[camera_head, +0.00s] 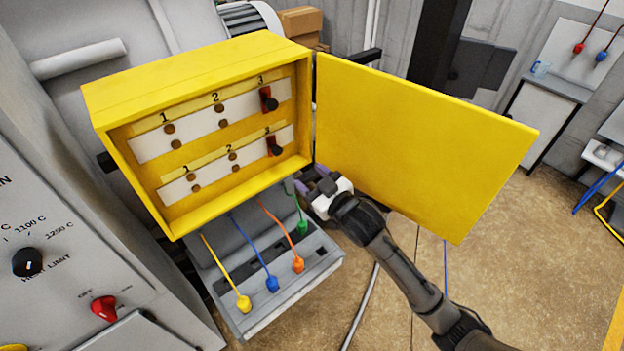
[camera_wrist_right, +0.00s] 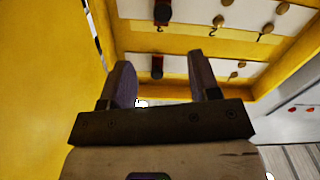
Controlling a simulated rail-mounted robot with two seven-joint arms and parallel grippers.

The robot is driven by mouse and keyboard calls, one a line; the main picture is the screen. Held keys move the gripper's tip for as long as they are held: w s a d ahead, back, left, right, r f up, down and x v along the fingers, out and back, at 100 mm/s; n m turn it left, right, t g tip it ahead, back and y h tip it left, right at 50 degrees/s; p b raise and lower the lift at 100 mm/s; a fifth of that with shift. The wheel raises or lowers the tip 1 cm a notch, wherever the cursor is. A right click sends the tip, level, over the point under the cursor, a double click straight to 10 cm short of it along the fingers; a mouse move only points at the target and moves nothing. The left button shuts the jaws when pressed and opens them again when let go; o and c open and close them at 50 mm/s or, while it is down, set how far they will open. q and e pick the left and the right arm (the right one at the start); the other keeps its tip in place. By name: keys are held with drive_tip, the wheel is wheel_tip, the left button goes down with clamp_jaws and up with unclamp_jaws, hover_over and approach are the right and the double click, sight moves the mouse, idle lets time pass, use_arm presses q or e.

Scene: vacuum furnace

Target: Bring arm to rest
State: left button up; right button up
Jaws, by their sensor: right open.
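My right gripper (camera_head: 315,183) is at the lower right corner of the open yellow box (camera_head: 190,75), close to the hinge side of its door (camera_head: 415,145). In the right wrist view the two fingers (camera_wrist_right: 165,85) are apart with nothing between them. Beyond them show the box's inside and its white strips. My right arm reaches in from the bottom right of the head view. My left gripper is not in view.
Below the box a grey tray (camera_head: 290,300) holds yellow, blue, orange and green plugs with cords. A control panel with a black knob (camera_head: 27,262) and a red knob (camera_head: 104,308) stands at left. Open floor (camera_head: 510,250) lies at right.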

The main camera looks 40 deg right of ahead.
idle(0.5)
drive_tip(key=s+a+f+m+g, duration=0.1)
drive_tip(key=s+a+f+g, duration=0.2)
drive_tip(key=s+f+g, duration=0.55)
drive_tip(key=s+a+f+g, duration=0.1)
drive_tip(key=s+a+f, duration=0.4)
drive_tip(key=s, duration=0.9)
drive_tip(key=s+a+f+m+g, duration=0.15)
drive_tip(key=s+f+g, duration=0.35)
drive_tip(key=s+f, duration=0.5)
drive_tip(key=w+a+p+v, duration=0.1)
drive_tip(key=p+v, duration=1.2)
drive_tip(key=v, duration=0.1)
drive_tip(key=shift+w+a+r+n+h, duration=0.25)
drive_tip(key=shift+w+r+n+h, duration=0.05)
drive_tip(key=shift+r+n+h, duration=0.15)
